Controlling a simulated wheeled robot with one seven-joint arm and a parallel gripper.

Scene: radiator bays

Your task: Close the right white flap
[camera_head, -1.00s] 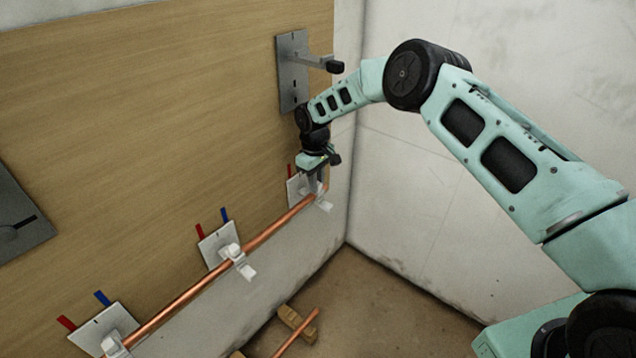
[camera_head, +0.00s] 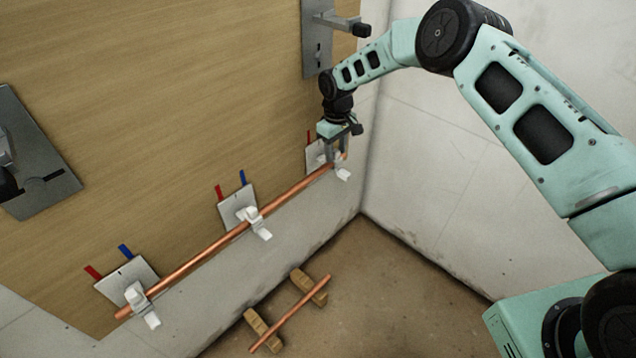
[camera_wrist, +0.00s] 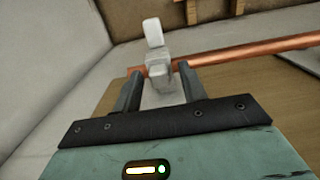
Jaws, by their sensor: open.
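The right white flap (camera_head: 343,174) sticks outward, open, from the right clip at the right end of the copper pipe (camera_head: 190,264). In the wrist view the flap (camera_wrist: 153,32) stands up beyond the white clip body (camera_wrist: 158,68), and the pipe (camera_wrist: 240,52) runs through the clip. My gripper (camera_head: 335,158) is open at the right clip, pointing down. In the wrist view my gripper (camera_wrist: 160,82) has one finger on each side of the clip, with the flap beyond the fingertips. The gripper partly hides the right clip in the head view; contact is unclear.
The middle flap (camera_head: 260,232) and left flap (camera_head: 150,318) also stick out open. Grey brackets are on the wooden panel (camera_head: 140,130), one above my gripper (camera_head: 318,62). A second pipe (camera_head: 290,312) lies on wooden blocks on the floor. The wall is close on the right.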

